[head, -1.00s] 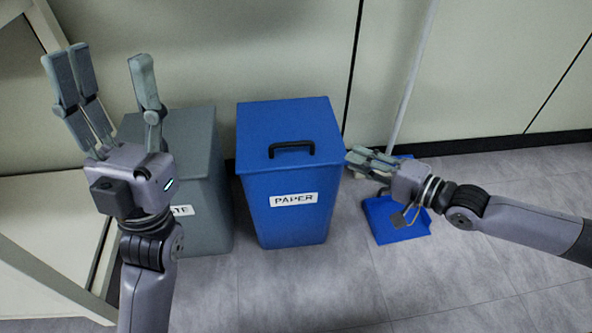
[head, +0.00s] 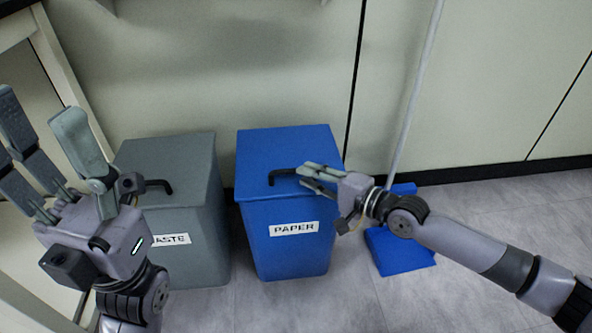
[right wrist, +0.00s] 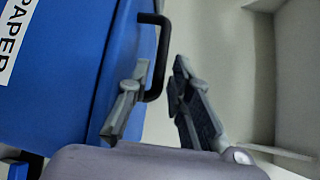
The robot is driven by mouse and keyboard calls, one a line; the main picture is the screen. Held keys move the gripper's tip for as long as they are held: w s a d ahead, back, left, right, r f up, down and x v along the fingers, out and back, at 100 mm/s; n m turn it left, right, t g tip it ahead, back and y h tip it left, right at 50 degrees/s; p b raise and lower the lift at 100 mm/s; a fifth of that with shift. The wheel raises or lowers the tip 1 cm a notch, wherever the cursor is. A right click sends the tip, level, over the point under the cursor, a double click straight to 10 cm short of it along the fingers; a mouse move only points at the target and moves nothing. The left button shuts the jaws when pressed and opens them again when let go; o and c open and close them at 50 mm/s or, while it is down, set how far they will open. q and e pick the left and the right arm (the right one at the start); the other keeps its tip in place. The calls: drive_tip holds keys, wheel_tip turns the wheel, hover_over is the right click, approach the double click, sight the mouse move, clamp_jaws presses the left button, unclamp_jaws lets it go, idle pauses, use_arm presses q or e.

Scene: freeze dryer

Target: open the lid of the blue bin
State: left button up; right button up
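The blue bin (head: 288,245), labelled PAPER, stands on the floor in the middle of the head view. Its blue lid (head: 270,148) lies flat and closed, with a black handle (head: 272,179) on top. In the right wrist view the handle (right wrist: 161,60) shows as a bent black bar. My right gripper (head: 306,179) is at the handle's right end, fingers apart. In the right wrist view the bar's near end lies between the open fingertips (right wrist: 160,68); I cannot tell whether they touch it. My left gripper (head: 38,108) is open and empty at the left.
A grey bin (head: 185,200) with a black handle and a partly hidden label stands close left of the blue bin. A blue dustpan (head: 402,252) with a pale pole (head: 412,95) is at the right. The wall is close behind. Floor in front is clear.

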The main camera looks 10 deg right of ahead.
drive_tip(key=shift+b+x, duration=0.45)
drive_tip(key=shift+x, duration=1.8)
drive_tip(key=shift+f, duration=0.1)
clamp_jaws()
